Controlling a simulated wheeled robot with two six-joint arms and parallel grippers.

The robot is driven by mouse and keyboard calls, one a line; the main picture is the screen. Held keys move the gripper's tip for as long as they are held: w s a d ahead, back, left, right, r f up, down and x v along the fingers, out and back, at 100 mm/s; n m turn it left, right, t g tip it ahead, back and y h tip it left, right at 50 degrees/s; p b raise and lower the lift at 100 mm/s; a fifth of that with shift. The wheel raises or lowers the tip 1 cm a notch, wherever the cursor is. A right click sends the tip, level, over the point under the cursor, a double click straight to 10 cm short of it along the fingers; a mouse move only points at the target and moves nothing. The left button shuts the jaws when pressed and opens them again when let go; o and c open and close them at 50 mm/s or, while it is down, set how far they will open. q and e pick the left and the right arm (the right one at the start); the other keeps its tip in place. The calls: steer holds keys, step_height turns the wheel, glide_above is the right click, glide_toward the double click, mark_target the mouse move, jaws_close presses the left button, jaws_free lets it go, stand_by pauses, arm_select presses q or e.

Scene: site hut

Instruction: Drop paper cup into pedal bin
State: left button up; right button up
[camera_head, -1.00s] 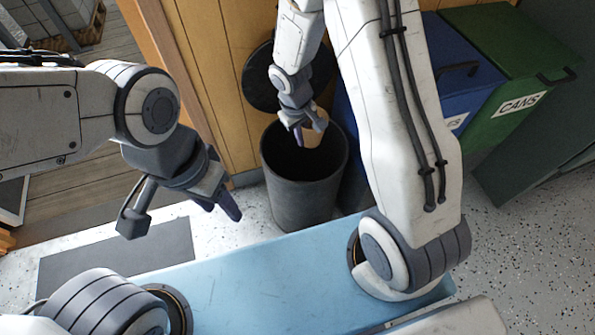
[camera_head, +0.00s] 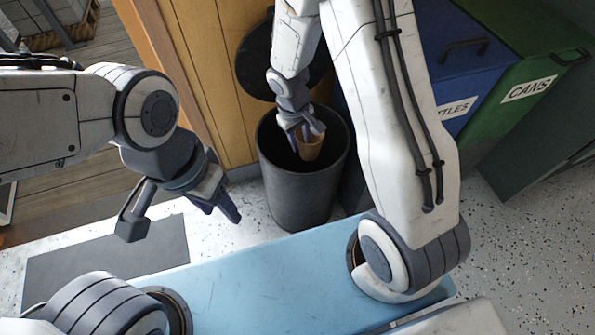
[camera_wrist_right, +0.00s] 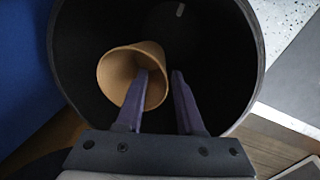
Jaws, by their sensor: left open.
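The brown paper cup (camera_head: 309,147) is within the mouth of the black pedal bin (camera_head: 300,193). Its lid (camera_head: 262,68) stands raised behind. My right gripper (camera_head: 304,138) points down into the bin mouth with its fingers spread. In the right wrist view, the cup (camera_wrist_right: 112,76) is tilted with its opening towards the camera. One finger of the right gripper (camera_wrist_right: 161,75) overlaps the cup's opening; the other is apart from the cup. I cannot tell whether the cup touches a finger. My left gripper (camera_head: 224,207) is open and empty, left of the bin.
A blue bin (camera_head: 455,72) and a green bin marked CANS (camera_head: 535,65) stand to the right. A wooden wall (camera_head: 215,70) is behind the pedal bin. A dark mat (camera_head: 105,250) lies on the speckled floor (camera_head: 540,240) at the left.

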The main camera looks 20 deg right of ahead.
step_height(320, 180, up, 10)
steer(key=a+p, duration=0.1)
steer(key=p, duration=0.4)
steer(key=shift+s+a+r, duration=0.15)
steer(key=shift+s+a, duration=0.05)
steer(key=shift+s, duration=0.05)
steer(key=s+a+r+n+y, duration=0.1)
steer(key=s+a+r, duration=0.2)
steer(key=s+r, duration=0.3)
steer(key=s+a+r+n+y, duration=0.1)
steer(key=s+a+r+n, duration=0.2)
steer(key=s, duration=0.6)
steer(key=s+a+r+y, duration=0.1)
steer(key=s+a+r, duration=0.35)
steer(key=s, duration=0.25)
step_height(320, 180, up, 33)
steer(key=p, duration=3.2)
steer(key=shift+d+f+p, duration=0.15)
steer(key=shift+d+p, duration=0.25)
